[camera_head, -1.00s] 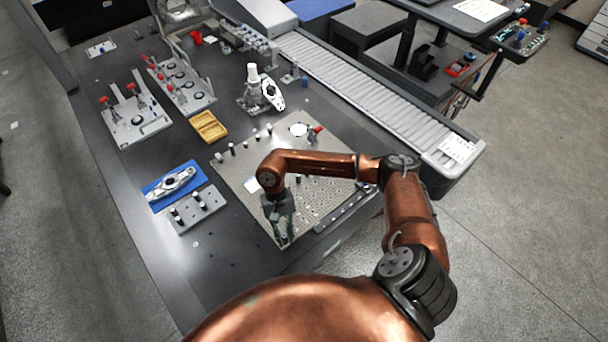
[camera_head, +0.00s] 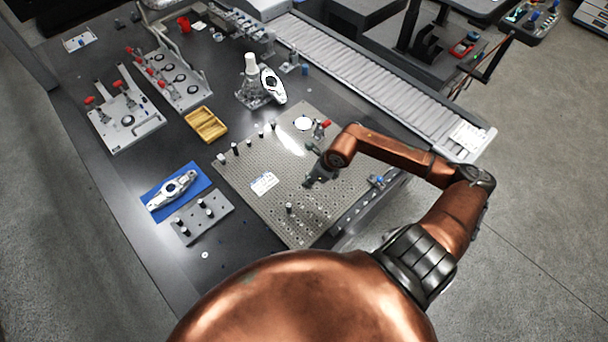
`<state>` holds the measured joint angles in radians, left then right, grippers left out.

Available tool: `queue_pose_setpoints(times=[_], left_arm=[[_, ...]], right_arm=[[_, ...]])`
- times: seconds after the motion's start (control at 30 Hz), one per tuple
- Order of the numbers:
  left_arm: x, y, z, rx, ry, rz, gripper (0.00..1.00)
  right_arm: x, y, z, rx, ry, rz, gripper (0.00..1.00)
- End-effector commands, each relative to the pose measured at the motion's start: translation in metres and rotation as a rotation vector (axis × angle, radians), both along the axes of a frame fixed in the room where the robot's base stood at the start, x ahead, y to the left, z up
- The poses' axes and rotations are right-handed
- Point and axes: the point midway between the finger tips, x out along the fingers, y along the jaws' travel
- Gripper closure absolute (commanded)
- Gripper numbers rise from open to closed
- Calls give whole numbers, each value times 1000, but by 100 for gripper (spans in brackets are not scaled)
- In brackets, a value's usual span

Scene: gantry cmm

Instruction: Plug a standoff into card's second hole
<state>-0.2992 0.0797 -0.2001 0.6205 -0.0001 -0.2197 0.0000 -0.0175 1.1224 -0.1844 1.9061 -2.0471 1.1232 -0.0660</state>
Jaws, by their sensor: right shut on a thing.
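The card (camera_head: 264,183), a small white and blue piece, lies on the perforated plate (camera_head: 243,173). My right gripper (camera_head: 313,178) is over the plate, to the right of the card and apart from it. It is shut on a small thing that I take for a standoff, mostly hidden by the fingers. One dark standoff (camera_head: 289,208) stands upright on the plate below and right of the card. The card's holes are too small to tell apart. My left gripper is not in view.
A grey block with dark pegs (camera_head: 218,217) and a blue mat (camera_head: 159,199) with a metal part lie to the left. A yellow tray (camera_head: 207,124) and a white-topped fixture (camera_head: 251,67) stand behind. A roller conveyor (camera_head: 370,82) runs along the right.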

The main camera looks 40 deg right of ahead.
Motion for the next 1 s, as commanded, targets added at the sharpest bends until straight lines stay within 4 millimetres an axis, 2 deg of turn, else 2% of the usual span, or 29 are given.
queue_pose_setpoints(times=[0.37,1.0], left_arm=[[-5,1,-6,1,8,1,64],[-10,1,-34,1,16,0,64]], right_arm=[[6,3,-8,2,1,-21,100],[4,1,-50,3,2,-24,100]])
